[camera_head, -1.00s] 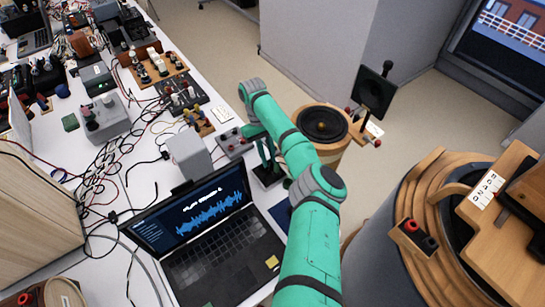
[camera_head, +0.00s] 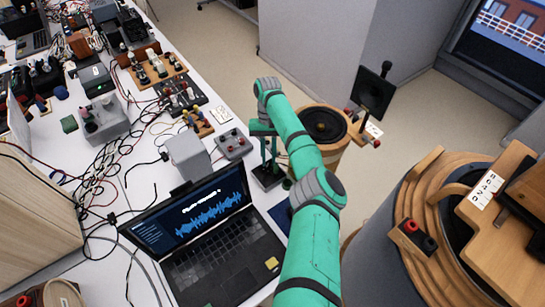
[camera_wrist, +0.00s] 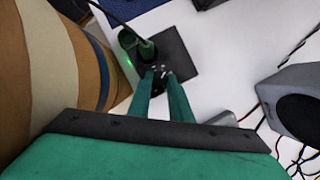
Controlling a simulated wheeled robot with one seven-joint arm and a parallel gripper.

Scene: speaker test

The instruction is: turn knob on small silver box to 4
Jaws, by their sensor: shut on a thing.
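My gripper (camera_head: 268,168) points down over a black square plate (camera_head: 267,179) near the laptop. In the wrist view my gripper (camera_wrist: 160,76) has its green fingers converging on a small dark part with white marks, above the black plate (camera_wrist: 178,58). A dark green cylinder (camera_wrist: 147,49) with a black cable stands there beside the fingertips. The fingers partly hide the held part.
A grey box (camera_head: 187,157) stands left of my gripper, and an open laptop (camera_head: 220,260) lies in front. Cables (camera_head: 95,180) tangle at left. A round wooden stand (camera_head: 345,135) is close on the right.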

